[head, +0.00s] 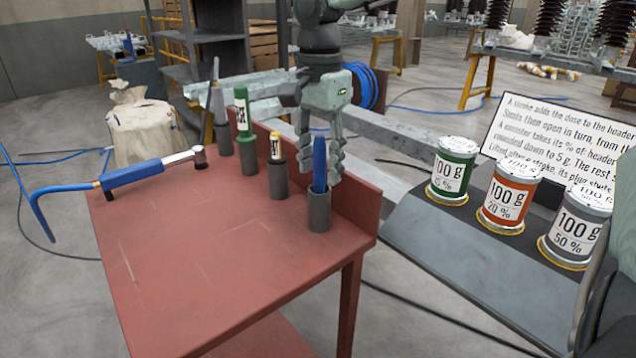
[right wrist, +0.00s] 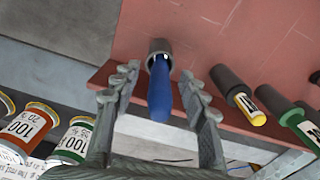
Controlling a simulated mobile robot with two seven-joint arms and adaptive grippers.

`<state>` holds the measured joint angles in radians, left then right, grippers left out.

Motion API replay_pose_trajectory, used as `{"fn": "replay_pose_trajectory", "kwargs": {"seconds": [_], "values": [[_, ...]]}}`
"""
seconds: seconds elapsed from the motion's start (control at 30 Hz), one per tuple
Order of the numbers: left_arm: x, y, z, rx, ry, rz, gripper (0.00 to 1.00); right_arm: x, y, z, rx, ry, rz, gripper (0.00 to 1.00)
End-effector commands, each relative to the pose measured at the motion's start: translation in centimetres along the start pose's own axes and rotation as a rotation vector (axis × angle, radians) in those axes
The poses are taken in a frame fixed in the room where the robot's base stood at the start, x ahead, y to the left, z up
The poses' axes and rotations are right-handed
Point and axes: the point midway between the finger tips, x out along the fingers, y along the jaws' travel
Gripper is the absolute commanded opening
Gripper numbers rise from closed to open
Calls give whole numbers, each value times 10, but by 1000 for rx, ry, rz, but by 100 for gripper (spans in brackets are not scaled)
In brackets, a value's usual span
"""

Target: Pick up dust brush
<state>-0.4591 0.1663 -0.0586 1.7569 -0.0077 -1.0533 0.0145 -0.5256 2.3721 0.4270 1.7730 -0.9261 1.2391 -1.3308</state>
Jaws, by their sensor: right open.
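A blue handle (head: 319,163), which I take to be the dust brush, stands upright in a dark grey cup (head: 319,213) at the right side of the red table. Its lower end is hidden in the cup. My right gripper (head: 325,170) points down over it, fingers open. In the right wrist view the blue handle (right wrist: 160,92) lies between the spread fingers of the right gripper (right wrist: 160,80), with a gap to each side. Whether a finger touches it cannot be told for sure. My left gripper is not in view.
The red table (head: 190,260) has more cups along its back, with a yellow-labelled handle (head: 275,147), a green handle (head: 242,112) and a grey one. A blue-handled tool (head: 132,175) lies at the left edge. Three labelled cans (head: 508,200) stand on the right panel.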

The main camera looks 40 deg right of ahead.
Motion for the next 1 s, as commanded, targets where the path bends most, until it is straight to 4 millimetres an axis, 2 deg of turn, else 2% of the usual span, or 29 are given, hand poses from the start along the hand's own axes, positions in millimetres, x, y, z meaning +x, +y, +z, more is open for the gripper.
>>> {"fn": "replay_pose_trajectory", "kwargs": {"seconds": [0.13,0.4,0.77,1.0], "values": [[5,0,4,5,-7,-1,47,16,1,0,1,0,1,44],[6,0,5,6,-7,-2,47,19,0,0,1,0,-2,44],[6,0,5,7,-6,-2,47,19,0,0,1,0,-2,0],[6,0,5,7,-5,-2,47,19,0,0,1,0,-2,0]]}}
